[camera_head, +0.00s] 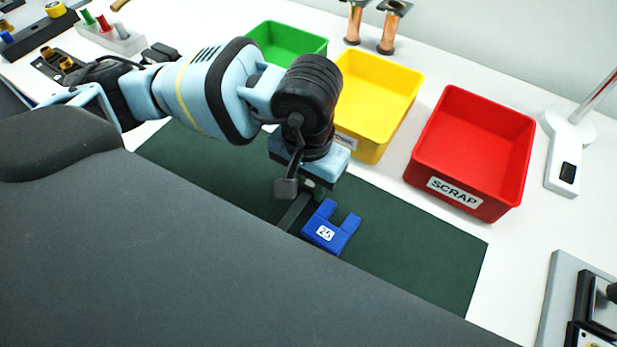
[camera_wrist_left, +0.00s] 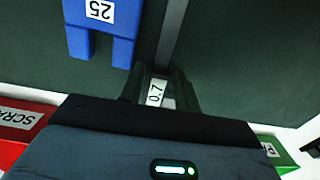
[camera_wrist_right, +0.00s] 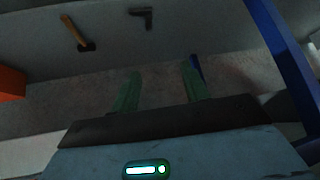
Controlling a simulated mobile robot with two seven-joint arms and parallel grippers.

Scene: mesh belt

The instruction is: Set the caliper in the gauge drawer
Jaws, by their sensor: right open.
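The caliper (camera_head: 295,212) shows as a narrow grey bar lying on the dark green mat (camera_head: 400,250), partly hidden by my left gripper and by a large dark surface in front. My left gripper (camera_head: 305,192) points down over it. In the left wrist view the grey bar (camera_wrist_left: 172,30) runs up from between the fingers (camera_wrist_left: 163,82), and a white label reading 0.7 sits between them. Whether the fingers press on it is unclear. My right gripper (camera_wrist_right: 160,85) is open and empty, away from the mat. I cannot make out the gauge drawer in any view.
A blue U-shaped gauge marked 25 (camera_head: 330,228) lies right beside the caliper. Green (camera_head: 290,42), yellow (camera_head: 378,100) and red SCRAP (camera_head: 472,150) bins stand behind the mat. A white stand (camera_head: 568,150) is at right. A blue post (camera_wrist_right: 280,55) rises near my right gripper.

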